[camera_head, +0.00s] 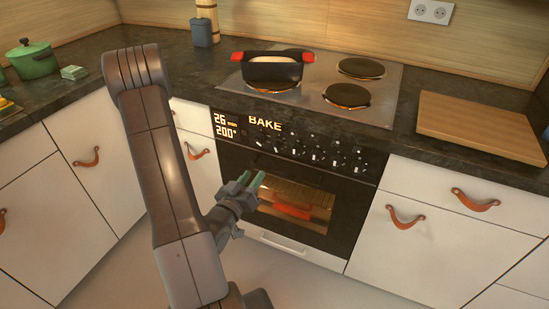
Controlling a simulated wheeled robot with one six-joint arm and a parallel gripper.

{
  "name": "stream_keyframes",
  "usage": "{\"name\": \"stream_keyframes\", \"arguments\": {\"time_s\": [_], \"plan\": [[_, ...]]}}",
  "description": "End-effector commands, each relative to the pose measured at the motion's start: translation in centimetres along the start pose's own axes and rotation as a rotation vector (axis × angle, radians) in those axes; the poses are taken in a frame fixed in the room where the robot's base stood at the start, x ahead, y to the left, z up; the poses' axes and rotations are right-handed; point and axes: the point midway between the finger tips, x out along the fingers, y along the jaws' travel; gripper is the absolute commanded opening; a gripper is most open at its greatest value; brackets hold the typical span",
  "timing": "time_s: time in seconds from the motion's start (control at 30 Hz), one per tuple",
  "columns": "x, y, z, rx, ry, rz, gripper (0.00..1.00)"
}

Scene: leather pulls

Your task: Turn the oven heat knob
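The oven (300,230) is built in under the counter, with a black front and a lit window. Its control panel shows a lit "26", "200°" and "BAKE" display (250,124). A row of several small dark knobs (312,153) with pale marks runs right of the display; their labels are too small to read, so I cannot tell which is the heat knob. My gripper (253,181) is in front of the oven's upper left, below the panel. Its greenish fingers point up, with a gap between them and nothing seen in it. It appears apart from the knobs.
A pot with red handles (273,70) stands on the cooktop (385,108). A wooden board (485,127) lies on the counter to the right. A green pot (34,60) is at the far left. Leather drawer pulls (475,201) stick out from white fronts.

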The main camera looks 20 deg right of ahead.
Motion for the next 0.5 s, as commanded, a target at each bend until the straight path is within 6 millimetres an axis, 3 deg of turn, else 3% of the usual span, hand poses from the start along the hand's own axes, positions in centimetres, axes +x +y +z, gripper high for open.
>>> {"name": "stream_keyframes", "arguments": {"time_s": [0.27, 0.5], "plan": [[2.3, 0.2, -0.1, 0.003, 0.0, 0.006, 0.34], [7.1, 0.2, -0.1, 0.003, 0.0, 0.007, 0.34]]}}
